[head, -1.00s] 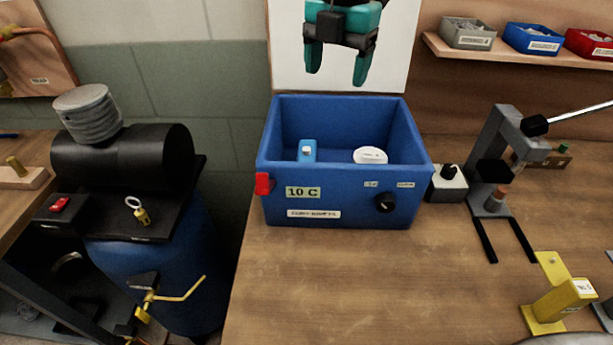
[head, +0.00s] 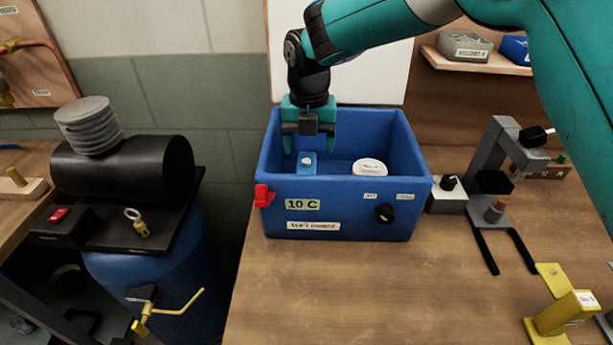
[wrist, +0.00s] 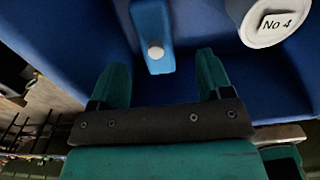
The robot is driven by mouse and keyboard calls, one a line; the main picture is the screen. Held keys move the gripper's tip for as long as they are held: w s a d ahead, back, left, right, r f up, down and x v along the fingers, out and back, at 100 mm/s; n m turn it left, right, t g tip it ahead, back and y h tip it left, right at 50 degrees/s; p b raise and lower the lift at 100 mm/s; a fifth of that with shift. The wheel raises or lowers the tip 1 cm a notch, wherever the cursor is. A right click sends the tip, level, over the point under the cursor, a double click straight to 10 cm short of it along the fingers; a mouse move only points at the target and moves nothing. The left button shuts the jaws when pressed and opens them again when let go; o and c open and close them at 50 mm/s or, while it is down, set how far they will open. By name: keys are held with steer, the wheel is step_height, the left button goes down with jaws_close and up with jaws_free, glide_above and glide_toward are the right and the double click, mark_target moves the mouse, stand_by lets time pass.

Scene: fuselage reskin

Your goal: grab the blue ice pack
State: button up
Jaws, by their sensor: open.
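The blue ice pack (head: 307,166), light blue with a white cap, stands inside the blue box (head: 340,215) at its left side. My gripper (head: 309,145) is open and empty, pointing down into the box, above or just behind the ice pack. In the wrist view the ice pack (wrist: 152,30) lies beyond the fingertips, between the lines of the two fingers, and my gripper (wrist: 160,72) shows a wide gap. I see no contact with the ice pack.
A white round-lidded container (head: 369,168) labelled No 4 sits in the box, right of the ice pack. The box walls surround both. A grey press (head: 497,180) and a yellow block (head: 565,312) stand to the right. The front bench is clear.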

mark_target(306, 161)
steer(key=f, duration=0.2)
steer(key=f+p, duration=0.1)
steer(key=f, duration=0.2)
steer(key=shift+s+a+f+p, duration=0.1)
steer(key=shift+a+f+p, duration=0.15)
steer(key=shift+f+p, duration=0.1)
steer(key=shift+r, duration=0.1)
steer(key=c, duration=1.2)
steer(key=shift+o, duration=0.2)
